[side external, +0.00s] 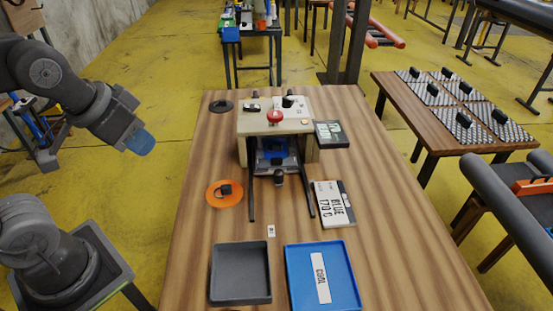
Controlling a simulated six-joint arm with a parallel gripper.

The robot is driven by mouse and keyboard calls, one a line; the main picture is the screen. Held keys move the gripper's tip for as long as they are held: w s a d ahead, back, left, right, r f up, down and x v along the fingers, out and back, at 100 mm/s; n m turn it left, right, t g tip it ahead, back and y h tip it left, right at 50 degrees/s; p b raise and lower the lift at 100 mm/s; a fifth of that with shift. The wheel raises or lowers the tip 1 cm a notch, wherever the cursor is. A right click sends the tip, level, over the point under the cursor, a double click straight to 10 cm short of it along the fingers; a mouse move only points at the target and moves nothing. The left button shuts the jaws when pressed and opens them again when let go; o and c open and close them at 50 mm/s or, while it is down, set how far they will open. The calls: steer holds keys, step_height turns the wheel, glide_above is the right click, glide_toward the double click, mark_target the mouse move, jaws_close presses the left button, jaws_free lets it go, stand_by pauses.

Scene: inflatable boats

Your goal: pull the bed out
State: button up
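A cream press-like machine (272,119) stands at the far middle of the wooden table, with a red knob (275,117) on top. Two dark rails (251,200) run out from under it toward the camera. The bed (276,163), a grey plate with blue on it, sits between the rails, mostly under the machine. A dark knob handle (278,179) stands at its front end. The space between the rails in front of the handle is empty. My arm is at the left, off the table and away from the bed. I cannot make out gripper fingers.
An orange disc (224,193) with a black knob lies left of the rails. A "BLUE 170 C" card (332,203) lies right, and a dark card (332,134) beside the machine. A grey tray (240,298) and a blue "COOL" tray (349,299) stand at the front.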

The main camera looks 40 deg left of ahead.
steer(key=o, duration=0.5)
steer(key=shift+n+g, duration=0.4)
steer(key=shift+g, duration=0.3)
steer(key=w, duration=0.2)
steer(key=w+r, duration=0.1)
steer(key=w, duration=0.4)
steer(key=shift+w+d+r, duration=0.15)
steer(key=shift+d+r, duration=0.1)
steer(key=shift+d, duration=0.05)
steer(key=shift+c, duration=0.2)
steer(key=o, duration=0.3)
steer(key=w+d+f+n+g, duration=0.1)
steer(key=w, duration=0.8)
steer(key=shift+f+g, duration=0.3)
steer(key=shift+f, duration=0.05)
steer(key=n+g, duration=0.2)
steer(key=g, duration=0.1)
glide_above(278, 173)
step_height(278, 173, down, 14)
step_height(278, 173, down, 13)
steer(key=shift+w+f, duration=0.1)
jaws_close()
